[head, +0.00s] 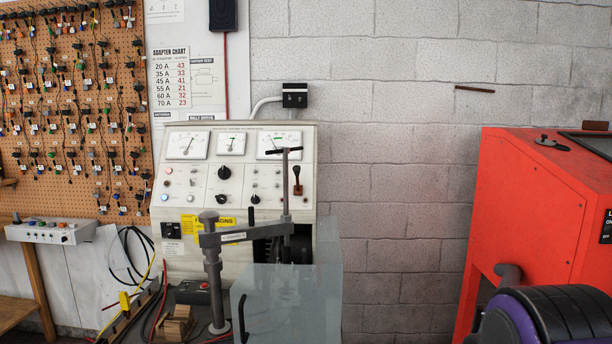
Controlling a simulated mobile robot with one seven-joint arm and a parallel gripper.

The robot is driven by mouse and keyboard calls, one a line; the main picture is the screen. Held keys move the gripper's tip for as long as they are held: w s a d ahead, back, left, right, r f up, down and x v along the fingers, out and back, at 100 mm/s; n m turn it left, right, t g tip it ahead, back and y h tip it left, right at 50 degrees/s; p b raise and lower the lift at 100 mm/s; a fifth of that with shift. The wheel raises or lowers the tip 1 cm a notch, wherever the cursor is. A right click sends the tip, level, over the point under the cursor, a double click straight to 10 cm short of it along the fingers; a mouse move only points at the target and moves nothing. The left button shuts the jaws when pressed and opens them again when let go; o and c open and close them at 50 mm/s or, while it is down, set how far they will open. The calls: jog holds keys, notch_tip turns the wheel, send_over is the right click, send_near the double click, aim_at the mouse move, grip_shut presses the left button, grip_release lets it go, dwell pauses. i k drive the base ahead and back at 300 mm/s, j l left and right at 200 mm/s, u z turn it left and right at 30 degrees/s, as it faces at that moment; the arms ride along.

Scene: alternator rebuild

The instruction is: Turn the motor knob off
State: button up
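The test bench (200,245) with a sloped white control panel (238,150) stands against the wall, left of centre. The panel carries a large black knob (224,172) in its middle and smaller black knobs (222,199) and (255,199) below it. A lever switch (297,181) with a red-brown handle is at its right. Labels are too small to read, so I cannot tell which one is the motor knob or its setting. A lit bluish lamp (165,197) shows at the lower left of the panel. My gripper is not in view.
A grey clamp post with arm (212,270), a T-handled rod (285,185) and a translucent shield (290,305) stand before the panel. Cables (135,260) hang left of the bench. A red cabinet (540,210) stands right. Bare block wall (405,210) lies between.

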aim_at(221, 199)
jog(key=j+z, duration=0.25)
jog(key=j, duration=1.5)
jog(key=j+u, duration=0.1)
jog(key=u, duration=0.15)
jog(key=k+l+u, duration=0.2)
jog(key=l, duration=0.15)
jog(key=l+u, duration=0.2)
jog(key=l, duration=0.15)
jog(key=i+j+z, duration=0.15)
jog(key=j+z, duration=0.2)
jog(key=j, duration=0.2)
jog(key=j+z, duration=0.35)
jog(key=j, duration=0.25)
jog(key=i, duration=0.1)
